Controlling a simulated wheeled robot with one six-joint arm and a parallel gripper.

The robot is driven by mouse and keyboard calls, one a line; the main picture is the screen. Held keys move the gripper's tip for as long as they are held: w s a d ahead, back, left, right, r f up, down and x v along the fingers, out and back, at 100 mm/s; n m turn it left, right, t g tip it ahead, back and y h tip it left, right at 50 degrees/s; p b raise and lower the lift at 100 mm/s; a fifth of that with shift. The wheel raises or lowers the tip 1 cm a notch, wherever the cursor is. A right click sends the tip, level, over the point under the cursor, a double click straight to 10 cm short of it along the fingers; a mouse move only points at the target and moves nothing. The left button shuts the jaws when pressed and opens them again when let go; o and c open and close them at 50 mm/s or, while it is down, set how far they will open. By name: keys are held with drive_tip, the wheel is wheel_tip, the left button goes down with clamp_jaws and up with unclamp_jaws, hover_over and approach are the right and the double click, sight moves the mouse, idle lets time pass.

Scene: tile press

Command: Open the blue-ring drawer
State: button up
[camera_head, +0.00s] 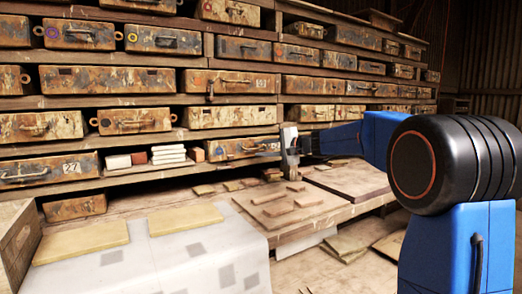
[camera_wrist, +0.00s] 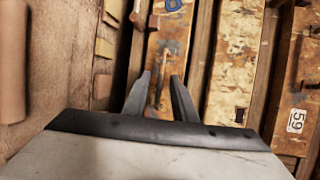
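The blue-ring drawer (camera_head: 236,150) is a worn, rust-and-ochre drawer low in the rack, left of my gripper, and looks shut. Its blue ring (camera_wrist: 173,5) shows at the top edge of the wrist view. My gripper (camera_head: 290,150) is in front of this drawer's right part. In the wrist view, my gripper (camera_wrist: 162,80) is open, its two fingers apart. The drawer's handle (camera_wrist: 158,88) appears between the fingers; I cannot tell whether they touch it. In the head view the handle is partly hidden by the gripper.
Rows of similar drawers (camera_head: 107,80) fill the rack above. A drawer marked 59 (camera_wrist: 296,121) lies to the right in the wrist view. White and brown blocks (camera_head: 168,155) sit left of the drawer. Flat tiles (camera_head: 270,198) and a cloth-covered table (camera_head: 160,262) lie in front.

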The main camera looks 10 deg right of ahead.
drive_tip(key=shift+w+a+f, duration=0.1)
drive_tip(key=shift+w+a, duration=0.1)
drive_tip(key=shift+w, duration=0.1)
drive_tip(key=shift+c, duration=0.6)
clamp_jaws()
idle(0.7)
